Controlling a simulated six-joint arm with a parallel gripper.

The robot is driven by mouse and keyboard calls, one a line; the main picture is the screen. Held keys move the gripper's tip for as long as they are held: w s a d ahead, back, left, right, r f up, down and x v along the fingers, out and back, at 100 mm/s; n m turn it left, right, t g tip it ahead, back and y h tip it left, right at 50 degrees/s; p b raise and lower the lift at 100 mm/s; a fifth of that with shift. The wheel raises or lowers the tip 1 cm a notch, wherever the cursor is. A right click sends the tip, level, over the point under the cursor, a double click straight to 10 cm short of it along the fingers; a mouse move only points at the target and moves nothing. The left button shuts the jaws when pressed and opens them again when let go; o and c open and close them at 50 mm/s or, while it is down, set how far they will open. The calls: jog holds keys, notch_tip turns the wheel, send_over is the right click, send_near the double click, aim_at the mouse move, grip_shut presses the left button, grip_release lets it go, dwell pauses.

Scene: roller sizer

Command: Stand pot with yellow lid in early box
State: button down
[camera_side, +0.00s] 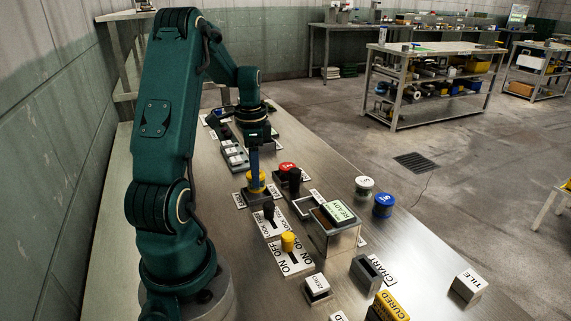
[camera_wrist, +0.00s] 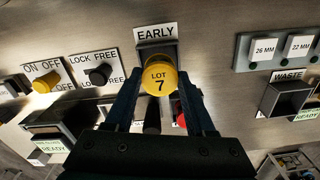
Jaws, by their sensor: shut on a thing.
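The pot with the yellow lid (camera_wrist: 159,78), marked LOT 7, is between the fingers of my gripper (camera_wrist: 158,92), which is shut on it. In the side view, the box (camera_side: 258,197) is directly under the pot. I cannot tell how far the pot is inside it.
A black lever (camera_side: 268,211) and a yellow ON/OFF knob (camera_side: 288,241) stand close by. A red-topped item (camera_side: 287,168) is to the right of the pot. White-lidded (camera_side: 364,186) and blue-lidded (camera_side: 383,204) pots stand further right. A waste box (camera_wrist: 287,97) shows in the wrist view.

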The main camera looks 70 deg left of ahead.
jog(key=shift+f, duration=1.15)
jog(key=shift+f, duration=0.1)
jog(key=shift+c, duration=1.2)
grip_release()
notch_tip(320, 180, up, 11)
jog(key=w+d+r+n+t+y, duration=0.1)
jog(key=d+r, duration=0.1)
jog(key=d, duration=0.5)
jog(key=w+d+r+t, duration=0.1)
jog(key=d+r, duration=0.2)
jog(key=d, duration=0.5)
jog(key=s+d+f+t, duration=0.1)
jog(key=s+d, duration=0.1)
jog(key=d, duration=0.3)
jog(key=s+d+f+n+t+h, duration=0.1)
jog(key=s+d+t, duration=0.1)
jog(key=d, duration=0.4)
jog(key=shift+s+f+n+t, duration=0.3)
jog(key=shift+s, duration=0.45)
